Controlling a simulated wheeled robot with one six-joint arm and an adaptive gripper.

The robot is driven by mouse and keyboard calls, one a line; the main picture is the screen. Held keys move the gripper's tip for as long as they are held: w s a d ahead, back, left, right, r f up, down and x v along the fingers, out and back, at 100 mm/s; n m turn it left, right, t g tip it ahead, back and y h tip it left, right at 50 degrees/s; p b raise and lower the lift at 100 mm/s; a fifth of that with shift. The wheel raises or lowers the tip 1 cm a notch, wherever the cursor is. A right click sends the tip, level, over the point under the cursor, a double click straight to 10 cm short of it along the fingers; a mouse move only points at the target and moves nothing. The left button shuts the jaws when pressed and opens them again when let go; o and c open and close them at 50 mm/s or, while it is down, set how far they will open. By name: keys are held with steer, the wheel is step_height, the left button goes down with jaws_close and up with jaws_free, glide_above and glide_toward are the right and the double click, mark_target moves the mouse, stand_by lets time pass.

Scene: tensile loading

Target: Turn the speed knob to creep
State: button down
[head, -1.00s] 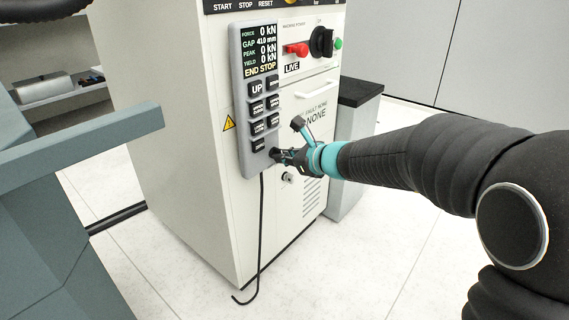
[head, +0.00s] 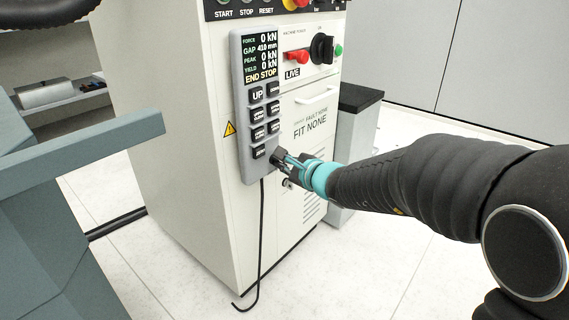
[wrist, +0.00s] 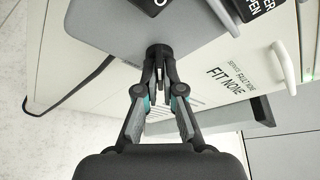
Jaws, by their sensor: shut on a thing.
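The grey control pendant (head: 241,110) hangs on the white machine cabinet, with a display on top and dark buttons below. The speed knob is a small dark round knob (wrist: 158,50) near the pendant's lower edge in the wrist view. My gripper (head: 279,158) is at the pendant's lower right corner in the head view and hides most of the knob there. In the wrist view my gripper (wrist: 160,78) has its fingers closed together on the knob. The knob's pointer and speed markings cannot be made out.
A black cable (head: 262,235) hangs from the pendant to the floor. Right of the pendant are a red handle (head: 296,57), a black rotary switch (head: 322,47) and a white drawer handle (head: 317,94). A blue-grey structure (head: 70,150) stands at left. The floor at front is clear.

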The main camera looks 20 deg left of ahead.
steer(key=shift+a, duration=0.1)
steer(key=c, duration=1.3)
jaws_free()
steer(key=shift+s, duration=0.1)
steer(key=v, duration=1.2)
